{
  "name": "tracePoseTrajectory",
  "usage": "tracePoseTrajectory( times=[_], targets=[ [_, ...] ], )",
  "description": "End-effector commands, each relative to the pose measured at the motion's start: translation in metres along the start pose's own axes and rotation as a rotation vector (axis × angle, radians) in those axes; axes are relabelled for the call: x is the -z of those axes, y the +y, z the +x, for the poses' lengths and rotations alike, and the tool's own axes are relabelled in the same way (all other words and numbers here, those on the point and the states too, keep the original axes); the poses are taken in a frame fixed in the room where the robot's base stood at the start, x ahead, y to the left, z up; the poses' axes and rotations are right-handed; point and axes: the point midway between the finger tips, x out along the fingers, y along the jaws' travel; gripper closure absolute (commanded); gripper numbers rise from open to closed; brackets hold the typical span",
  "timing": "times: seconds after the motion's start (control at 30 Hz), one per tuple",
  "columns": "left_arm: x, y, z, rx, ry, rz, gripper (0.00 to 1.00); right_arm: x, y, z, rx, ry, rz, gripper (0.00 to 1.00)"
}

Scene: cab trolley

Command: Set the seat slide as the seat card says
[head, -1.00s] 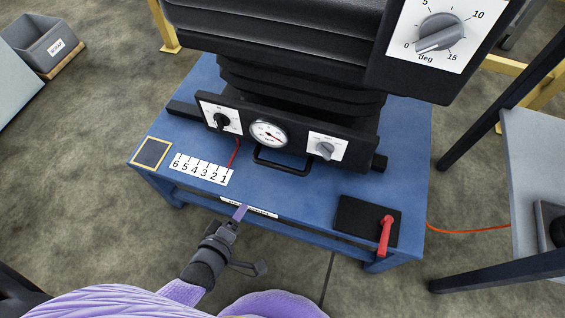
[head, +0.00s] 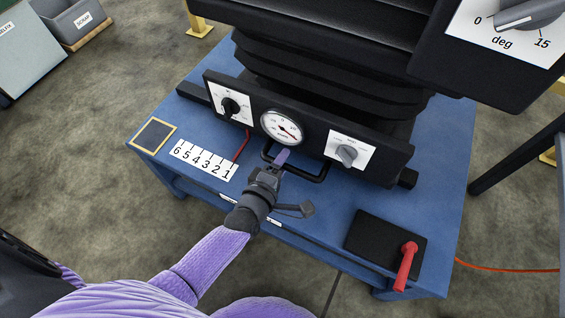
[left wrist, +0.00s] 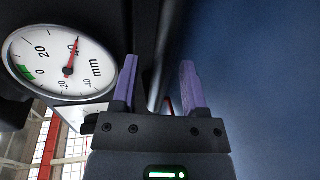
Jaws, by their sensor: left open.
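The black seat (head: 330,80) stands on a blue base. A black loop handle (head: 314,177) sticks out below its front panel. A red pointer (head: 242,146) hangs from the panel towards the 1 end of a white scale (head: 203,160) numbered 6 to 1. My left gripper (head: 280,160) is open at the left part of the handle. In the left wrist view, a dark bar shows between and beyond my left gripper's fingers (left wrist: 160,85); I cannot tell whether they touch it. I see no readable seat card. My right gripper is not in view.
The panel carries a round mm gauge (head: 282,127), a left knob (head: 231,106) and a right knob (head: 347,155). A red lever (head: 406,265) stands on a black plate at the front right. A yellow-edged dark square (head: 153,135) lies at the left. A scrap bin (head: 72,20) stands behind.

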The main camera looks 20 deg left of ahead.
Motion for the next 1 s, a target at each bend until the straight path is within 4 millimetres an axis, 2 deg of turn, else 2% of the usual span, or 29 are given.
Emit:
tracePoseTrajectory(
  times=[0.23,0.27,0.5,1.0],
  targets=[
    [0.0,0.0003,0.0007,0.0,0.0,0.001,0.44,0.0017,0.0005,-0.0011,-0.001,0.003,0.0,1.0],
    [0.0,0.0003,0.0007,0.0,0.0,0.001,0.48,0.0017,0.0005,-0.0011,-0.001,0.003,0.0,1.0],
    [0.0,0.0,0.0005,0.001,0.0,0.001,0.99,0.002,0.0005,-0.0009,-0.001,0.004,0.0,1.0],
    [0.0,-0.0003,0.0003,0.002,-0.001,0.001,1.0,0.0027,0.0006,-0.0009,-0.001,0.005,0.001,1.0]
  ],
)
